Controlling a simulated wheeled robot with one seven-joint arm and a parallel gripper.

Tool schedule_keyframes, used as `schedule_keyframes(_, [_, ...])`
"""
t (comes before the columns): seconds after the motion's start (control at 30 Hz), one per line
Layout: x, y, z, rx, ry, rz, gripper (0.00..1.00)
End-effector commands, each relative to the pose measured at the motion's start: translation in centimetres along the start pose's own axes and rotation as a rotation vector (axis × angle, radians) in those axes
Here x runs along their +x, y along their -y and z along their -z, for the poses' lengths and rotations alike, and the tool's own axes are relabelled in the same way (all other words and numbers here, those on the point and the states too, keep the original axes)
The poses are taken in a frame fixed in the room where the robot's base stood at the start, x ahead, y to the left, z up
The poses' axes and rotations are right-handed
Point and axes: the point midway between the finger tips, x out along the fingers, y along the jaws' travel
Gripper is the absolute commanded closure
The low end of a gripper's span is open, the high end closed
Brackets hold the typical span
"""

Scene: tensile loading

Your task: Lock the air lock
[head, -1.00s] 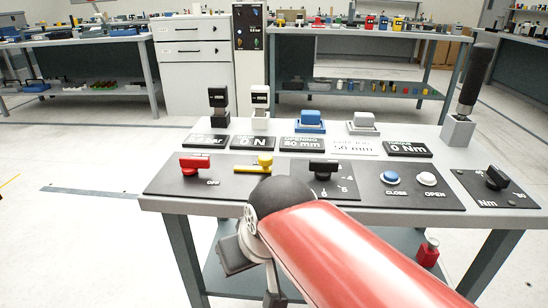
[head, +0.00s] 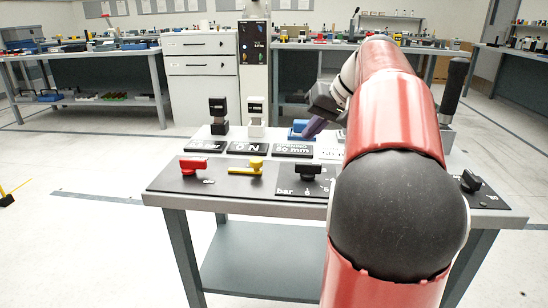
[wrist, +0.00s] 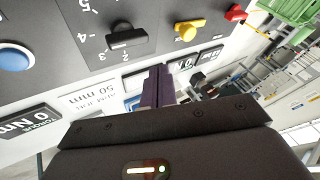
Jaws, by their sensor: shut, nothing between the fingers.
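The control table (head: 187,200) carries a red handle (head: 194,163) at the left and a yellow lever (head: 247,166) beside it. Which of them is the air lock, I cannot tell from the labels. In the wrist view the red handle (wrist: 235,13) is at the top right and the yellow lever (wrist: 187,30) is left of it. My gripper (head: 308,133) is over the back part of the table, near the blue block, right of the lever and apart from it. Its purple fingers (wrist: 158,86) are together and empty.
A black dial (head: 308,171) sits right of the lever. Black and white upright posts, a blue block (head: 298,130) and display plates (head: 292,149) stand behind. My arm hides most of the table's right side. The wrist view shows a blue button (wrist: 14,58).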

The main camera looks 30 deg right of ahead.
Motion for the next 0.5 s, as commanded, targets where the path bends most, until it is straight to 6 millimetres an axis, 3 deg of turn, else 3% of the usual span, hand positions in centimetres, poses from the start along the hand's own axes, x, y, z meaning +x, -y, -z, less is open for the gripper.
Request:
schedule_keyframes(0.33, [0.4, 0.0, 0.0, 0.000, 0.000, 0.000, 1.00])
schedule_keyframes(0.5, [2.6, 0.0, -0.1, -0.001, 0.004, 0.001, 1.00])
